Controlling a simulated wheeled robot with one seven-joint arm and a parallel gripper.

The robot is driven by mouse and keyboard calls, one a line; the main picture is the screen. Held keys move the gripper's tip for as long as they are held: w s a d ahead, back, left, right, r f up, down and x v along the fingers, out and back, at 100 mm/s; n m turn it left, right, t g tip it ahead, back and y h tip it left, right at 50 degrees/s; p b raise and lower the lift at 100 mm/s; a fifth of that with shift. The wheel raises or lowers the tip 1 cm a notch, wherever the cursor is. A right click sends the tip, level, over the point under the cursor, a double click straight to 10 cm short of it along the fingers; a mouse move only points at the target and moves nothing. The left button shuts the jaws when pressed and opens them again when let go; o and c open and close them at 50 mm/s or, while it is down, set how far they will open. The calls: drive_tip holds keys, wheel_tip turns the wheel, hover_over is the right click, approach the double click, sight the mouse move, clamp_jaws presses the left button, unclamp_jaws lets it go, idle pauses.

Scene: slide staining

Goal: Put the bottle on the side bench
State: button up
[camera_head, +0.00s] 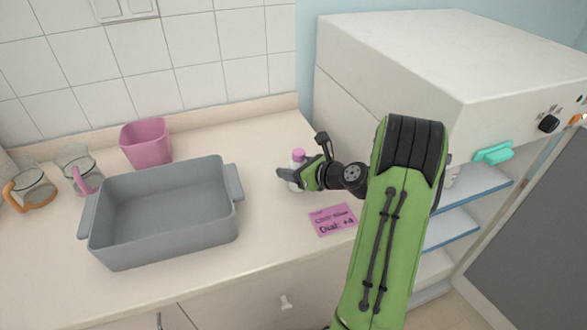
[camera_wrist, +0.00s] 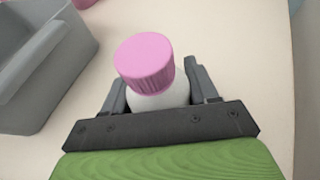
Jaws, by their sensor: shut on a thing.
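The bottle (camera_wrist: 160,101) is white with a ribbed pink cap and sits between the two fingers of my gripper (camera_wrist: 156,92) in the wrist view. In the head view the bottle (camera_head: 298,158) shows just its pink cap and a bit of white above my gripper (camera_head: 291,176). My gripper is shut on the bottle over the pale bench (camera_head: 262,228), right of the grey tub. The bottle's lower part is hidden by the gripper, so I cannot tell whether it touches the bench top.
A grey tub (camera_head: 101,245) stands left of my gripper, with a pink container (camera_head: 146,143) behind it and two glass mugs (camera_head: 30,188) at far left. A pink card (camera_head: 333,219) lies in front of my gripper. A white cabinet (camera_head: 440,60) with blue shelves (camera_head: 452,228) stands right.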

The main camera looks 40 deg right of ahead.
drive_tip(key=o, duration=1.1)
drive_tip(key=shift+f, duration=0.1)
drive_tip(key=shift+o, duration=0.2)
